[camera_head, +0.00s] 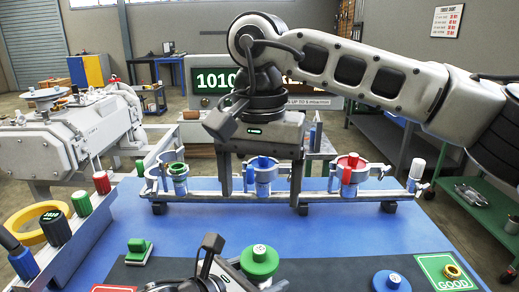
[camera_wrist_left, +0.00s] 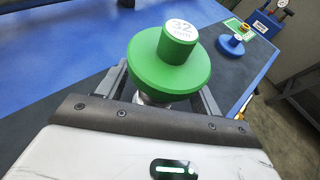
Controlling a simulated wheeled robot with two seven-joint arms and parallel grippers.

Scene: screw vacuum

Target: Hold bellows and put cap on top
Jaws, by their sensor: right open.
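A green round cap (camera_head: 259,262) with a knob sits at the front middle in the head view. In the left wrist view the green cap (camera_wrist_left: 168,62) shows "32 mm" on its knob, above a short silvery part (camera_wrist_left: 150,98). I cannot tell whether that part is the bellows. My left gripper (camera_head: 222,266) has its fingers on either side below the cap; the cap hides their contact. My right gripper (camera_head: 262,198) is open, pointing down, its fingers on either side of a ring holder with a blue piece (camera_head: 262,165); I see nothing gripped.
A metal rail (camera_head: 330,196) with several ring holders crosses the blue table (camera_head: 180,225). A blue cap (camera_head: 391,282) and a green "GOOD" pad (camera_head: 428,262) lie front right. A green block (camera_head: 138,250) lies at left. The blue surface between rail and front mat is clear.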

